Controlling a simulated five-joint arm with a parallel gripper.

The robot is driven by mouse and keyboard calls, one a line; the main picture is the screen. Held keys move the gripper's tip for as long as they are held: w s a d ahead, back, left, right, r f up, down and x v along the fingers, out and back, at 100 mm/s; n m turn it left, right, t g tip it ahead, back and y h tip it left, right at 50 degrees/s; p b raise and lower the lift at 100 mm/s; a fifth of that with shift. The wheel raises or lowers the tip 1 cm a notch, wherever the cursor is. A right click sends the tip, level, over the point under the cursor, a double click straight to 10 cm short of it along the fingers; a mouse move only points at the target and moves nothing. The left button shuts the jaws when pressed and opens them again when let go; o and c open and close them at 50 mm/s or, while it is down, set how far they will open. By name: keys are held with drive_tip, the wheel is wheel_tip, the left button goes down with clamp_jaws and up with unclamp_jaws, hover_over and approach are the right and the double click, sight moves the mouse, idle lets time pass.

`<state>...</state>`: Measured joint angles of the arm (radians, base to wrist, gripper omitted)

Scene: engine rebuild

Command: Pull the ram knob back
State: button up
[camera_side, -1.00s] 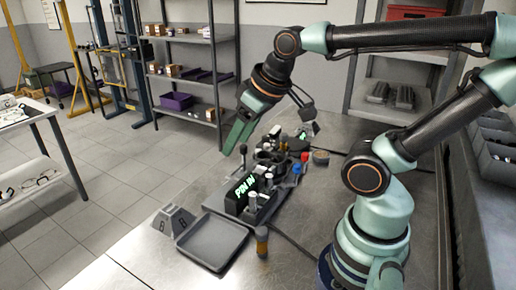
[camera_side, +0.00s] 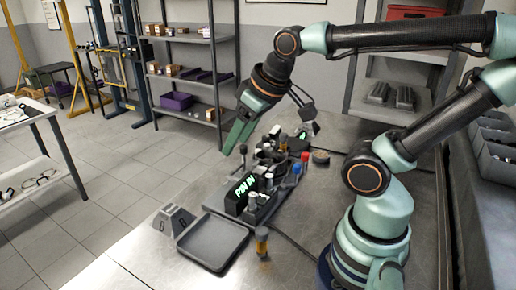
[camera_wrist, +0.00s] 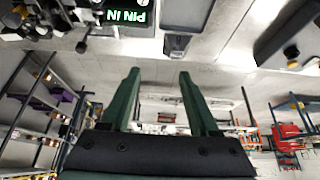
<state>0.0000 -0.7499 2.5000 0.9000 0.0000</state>
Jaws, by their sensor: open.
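The dark fixture (camera_side: 262,186) stands on the bench with a lit green sign (camera_side: 246,185) that reads "PIN IN". A small dark knob (camera_side: 243,149) on a stalk sticks out at the fixture's far-left side, close to my gripper; it looks like the ram knob, but I cannot be sure. A dark knob on a short rod also shows in the wrist view (camera_wrist: 82,46), left of my fingers and apart from them. My gripper (camera_wrist: 158,73) is open, with nothing between its two green fingers. In the side view my gripper (camera_side: 231,143) hangs beside the fixture, pointing down.
An empty grey tray (camera_side: 213,241) lies in front of the fixture, with a grey angled block (camera_side: 174,221) to its left. An amber-and-black upright piece (camera_side: 262,241) stands right of the tray. The near left of the bench is clear.

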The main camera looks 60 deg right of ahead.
drive_tip(key=m+g, duration=0.6)
drive_tip(key=m, duration=0.3)
hover_over(243, 146)
wheel_tip(243, 146, down, 4)
wheel_tip(243, 146, down, 12)
drive_tip(key=shift+r, duration=0.15)
clamp_jaws()
drive_tip(key=shift+r, duration=0.1)
idle(0.8)
